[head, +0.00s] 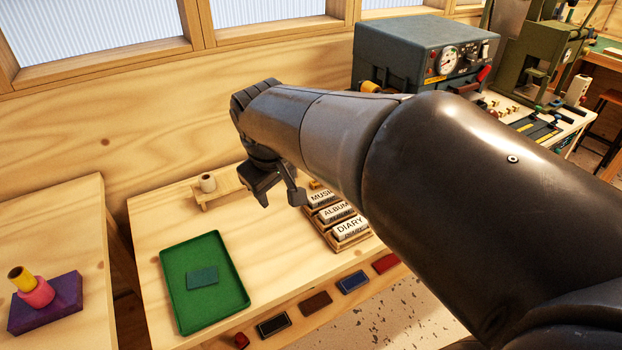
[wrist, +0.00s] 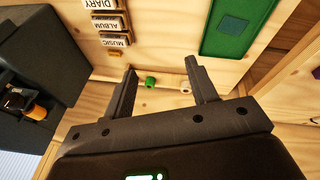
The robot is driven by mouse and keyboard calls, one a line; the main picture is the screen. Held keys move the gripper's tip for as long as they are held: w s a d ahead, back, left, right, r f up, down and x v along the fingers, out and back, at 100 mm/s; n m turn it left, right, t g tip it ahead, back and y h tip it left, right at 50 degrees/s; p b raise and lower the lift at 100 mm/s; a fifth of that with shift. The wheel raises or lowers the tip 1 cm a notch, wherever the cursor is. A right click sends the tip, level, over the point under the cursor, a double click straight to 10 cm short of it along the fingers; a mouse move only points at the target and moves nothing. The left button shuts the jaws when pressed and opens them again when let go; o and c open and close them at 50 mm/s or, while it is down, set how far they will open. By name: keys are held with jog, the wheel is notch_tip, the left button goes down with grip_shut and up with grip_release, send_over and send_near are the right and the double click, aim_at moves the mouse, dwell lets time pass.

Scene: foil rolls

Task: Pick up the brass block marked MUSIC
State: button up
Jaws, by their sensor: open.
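The block marked MUSIC (head: 321,199) sits at the back of a row of labelled blocks in a wooden holder on the bench. Its pale lettered face shows; the arm partly covers it. In the wrist view the MUSIC block (wrist: 115,41) is upside down at the near end of the row, left of the fingers. The ALBUM block (head: 335,214) and the DIARY block (head: 350,229) sit in front of it. My gripper (head: 280,198) is open and empty above the bench, left of the MUSIC block.
A green tray (head: 240,292) with a darker green piece lies front left. A small wooden stand (head: 212,201) holds a white roll (head: 208,183); a green roll (wrist: 150,83) shows in the wrist view. A dark machine (head: 410,60) stands at the back. Several coloured pads line the front edge.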

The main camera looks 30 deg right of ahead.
jog(key=w+d+f+n+g+h, duration=0.1)
jog(key=w+d+f+n, duration=0.15)
jog(key=w, duration=0.35)
jog(key=w+d+f+n+g+h, duration=0.1)
jog(key=w+d+f+h, duration=0.15)
jog(key=w, duration=0.35)
jog(key=n+g+h, duration=0.2)
jog(key=n+h, duration=0.6)
jog(key=n, duration=0.3)
send_over(311, 188)
jog(key=a, duration=1)
jog(key=f, duration=1.7)
jog(key=w+f, duration=0.1)
jog(key=f, duration=0.8)
jog(key=shift+d+f, duration=0.1)
jog(key=shift+f, duration=0.15)
jog(key=x, duration=0.5)
jog(key=shift+s+d+f, duration=0.15)
jog(key=shift+d+f, duration=0.05)
jog(key=shift+d, duration=0.15)
jog(key=x, duration=0.5)
jog(key=shift+s+f, duration=0.15)
jog(key=shift+s, duration=0.05)
jog(key=shift+a, duration=0.1)
grip_shut()
